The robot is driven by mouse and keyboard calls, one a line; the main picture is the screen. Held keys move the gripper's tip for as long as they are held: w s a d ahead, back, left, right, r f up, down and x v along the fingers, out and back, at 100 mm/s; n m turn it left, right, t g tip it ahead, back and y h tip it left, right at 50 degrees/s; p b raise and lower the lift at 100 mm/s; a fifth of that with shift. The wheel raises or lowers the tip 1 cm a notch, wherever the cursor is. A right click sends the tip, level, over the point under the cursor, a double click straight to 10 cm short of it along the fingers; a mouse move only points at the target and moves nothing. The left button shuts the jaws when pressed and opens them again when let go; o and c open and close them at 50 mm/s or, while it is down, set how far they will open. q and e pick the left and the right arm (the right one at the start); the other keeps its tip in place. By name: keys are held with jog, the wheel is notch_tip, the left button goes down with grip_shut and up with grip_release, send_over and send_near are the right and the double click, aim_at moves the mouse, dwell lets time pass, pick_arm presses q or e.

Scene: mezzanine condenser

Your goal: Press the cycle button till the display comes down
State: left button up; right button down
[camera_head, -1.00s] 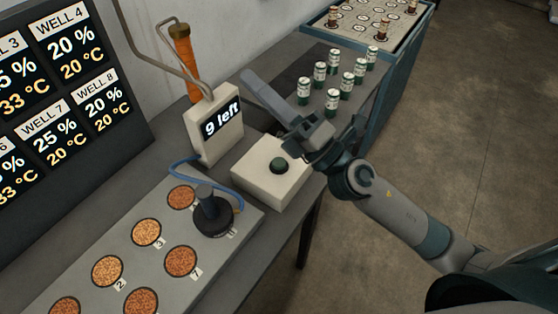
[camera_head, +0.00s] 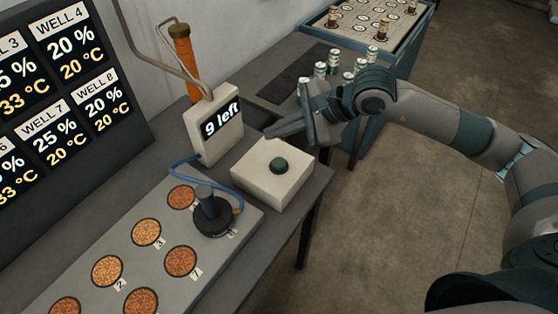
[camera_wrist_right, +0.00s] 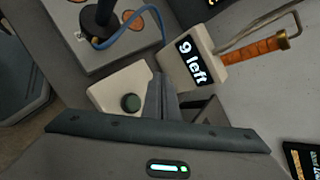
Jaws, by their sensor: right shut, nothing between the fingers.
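The cycle button is a dark green round cap (camera_head: 278,165) on a cream box (camera_head: 262,186) at the table's right edge. It also shows in the right wrist view (camera_wrist_right: 130,102). The display (camera_head: 221,124) is a cream block reading "9 left", standing just behind the box; the right wrist view shows the same reading (camera_wrist_right: 191,62). My right gripper (camera_head: 270,133) is shut and empty. Its fingertips are over the back side of the box, behind the button and apart from it. My left gripper is not in view.
A plate with several round wells (camera_head: 146,232) and a dark knobbed tool (camera_head: 212,214) with a blue cable lies in front. Several small white-green jars (camera_head: 333,60) stand behind my right gripper. A large board (camera_head: 68,75) shows well readings. An orange-handled tool (camera_head: 186,62) stands behind the display.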

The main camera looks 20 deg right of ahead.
jog(key=shift+w+d+f+h, duration=0.1)
jog(key=shift+w+d+h, duration=0.2)
jog(key=shift+d, duration=0.3)
jog(key=shift+w+d+f+h, duration=0.1)
jog(key=shift+w+d+h, duration=0.15)
jog(key=shift+d, duration=0.3)
jog(key=b, duration=0.3)
send_over(284, 163)
notch_tip(284, 163, down, 8)
jog(key=shift+r, duration=0.25)
jog(key=shift+f+b, duration=0.6)
jog(key=shift+f, duration=0.05)
dwell(0.9)
